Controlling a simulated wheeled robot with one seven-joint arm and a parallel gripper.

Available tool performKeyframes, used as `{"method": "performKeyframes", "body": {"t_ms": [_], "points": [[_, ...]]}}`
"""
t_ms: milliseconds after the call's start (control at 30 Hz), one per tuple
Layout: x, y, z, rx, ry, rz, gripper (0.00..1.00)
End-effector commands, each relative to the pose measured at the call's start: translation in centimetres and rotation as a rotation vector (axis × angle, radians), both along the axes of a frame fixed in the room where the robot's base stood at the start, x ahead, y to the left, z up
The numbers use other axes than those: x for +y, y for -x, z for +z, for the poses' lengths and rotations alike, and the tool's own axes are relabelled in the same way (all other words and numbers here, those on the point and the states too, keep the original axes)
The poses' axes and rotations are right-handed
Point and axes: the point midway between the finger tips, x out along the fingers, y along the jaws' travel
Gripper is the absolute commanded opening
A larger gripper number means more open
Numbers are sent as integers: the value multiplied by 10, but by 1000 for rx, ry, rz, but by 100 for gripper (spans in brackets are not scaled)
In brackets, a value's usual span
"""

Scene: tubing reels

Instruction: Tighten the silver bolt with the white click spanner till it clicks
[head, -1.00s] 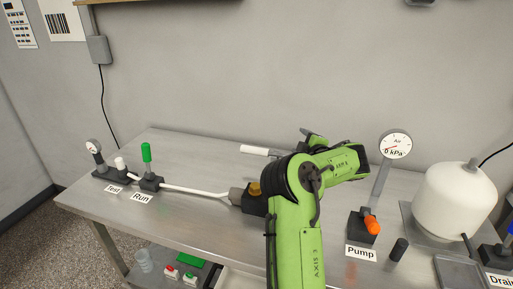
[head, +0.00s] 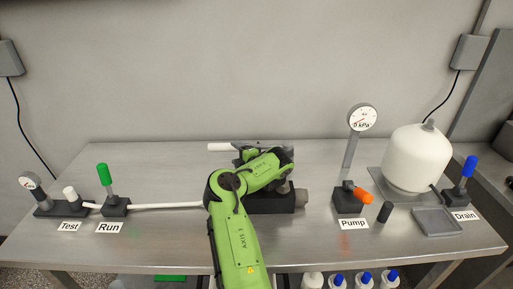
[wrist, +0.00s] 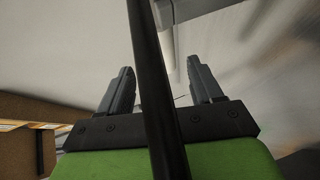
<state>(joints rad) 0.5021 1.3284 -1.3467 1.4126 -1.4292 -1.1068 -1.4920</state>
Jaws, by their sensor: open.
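A white handle (head: 220,147) lies near the back of the steel bench in the head view; it looks like the click spanner, its other end partly behind my arm. My gripper (wrist: 159,66) is open in the wrist view, fingers apart, nothing seen gripped. In the head view my arm reaches over the bench middle and its wrist hides the gripper. A dark block (head: 270,203) sits under my wrist, with a grey round end (head: 300,197) at its right. I cannot make out the silver bolt; my arm may cover it.
The orange Pump lever (head: 363,196), white tank (head: 415,158), grey tray (head: 438,222) and blue Drain lever (head: 468,168) stand right. The front left bench is clear.

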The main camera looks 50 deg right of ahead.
Motion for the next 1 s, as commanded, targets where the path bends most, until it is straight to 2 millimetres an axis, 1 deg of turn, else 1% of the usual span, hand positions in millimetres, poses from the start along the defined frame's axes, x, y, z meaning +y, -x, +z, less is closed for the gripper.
{"method": "performKeyframes", "body": {"t_ms": [33, 100, 267, 367, 500, 600, 700, 867, 1000], "points": [[1, -2, -12, 4, -1, 4, 65], [-2, -13, -11, 0, 0, 8, 65], [-7, -24, -12, -1, 0, 3, 65], [-10, -34, -15, 1, -2, 6, 65], [-17, -56, -19, 0, -1, 6, 65], [-21, -67, -21, -1, -1, 4, 65], [-24, -70, -21, -1, 0, -1, 65], [-24, -70, -20, -1, 0, -1, 65], [-23, -70, -20, 0, -1, -1, 44]]}}
